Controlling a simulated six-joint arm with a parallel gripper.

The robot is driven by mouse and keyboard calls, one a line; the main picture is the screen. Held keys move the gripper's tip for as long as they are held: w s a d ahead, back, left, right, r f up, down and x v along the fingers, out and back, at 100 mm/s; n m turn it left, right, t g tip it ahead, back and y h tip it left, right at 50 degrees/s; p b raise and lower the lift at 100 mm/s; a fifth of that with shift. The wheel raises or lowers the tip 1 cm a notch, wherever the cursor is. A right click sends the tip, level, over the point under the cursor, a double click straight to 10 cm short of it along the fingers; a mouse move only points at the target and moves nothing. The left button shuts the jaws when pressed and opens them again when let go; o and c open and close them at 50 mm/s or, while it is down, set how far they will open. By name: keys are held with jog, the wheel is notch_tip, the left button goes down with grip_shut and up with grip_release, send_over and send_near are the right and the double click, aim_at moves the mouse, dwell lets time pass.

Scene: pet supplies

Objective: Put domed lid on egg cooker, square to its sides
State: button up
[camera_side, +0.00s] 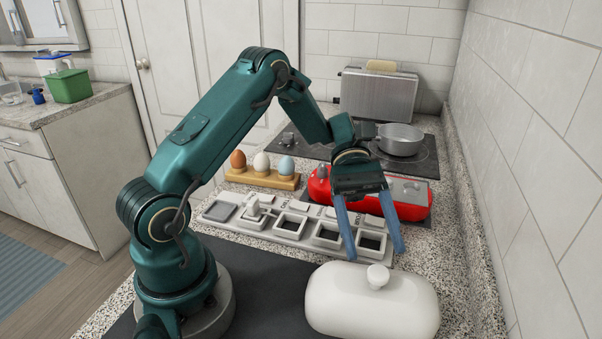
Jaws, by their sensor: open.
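The white domed lid (330,300) with a round knob on top sits on the counter at the front right. The red egg cooker (411,210), long with rounded ends and a grey top, stands farther back, partly hidden behind my gripper. My gripper (374,254) is open and empty, its two blue fingers pointing down. In the picture its fingertips appear just above and behind the lid's knob, one to each side. I cannot tell the exact height gap.
A grey tray (233,224) with several square compartments lies left of the fingers. Behind it stands a wooden holder (262,178) with three eggs. A pot (400,140) on the hob and a toaster (378,95) are at the back. A tiled wall bounds the right.

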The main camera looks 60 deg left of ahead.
aim_at(378, 271)
jog(key=shift+s+a+f, duration=0.1)
jog(key=shift+f, duration=0.3)
jog(key=shift+s+f+n, duration=0.1)
jog(key=shift+f+n, duration=0.05)
jog(key=shift+n, duration=0.15)
jog(key=shift+x, duration=2.4)
grip_shut()
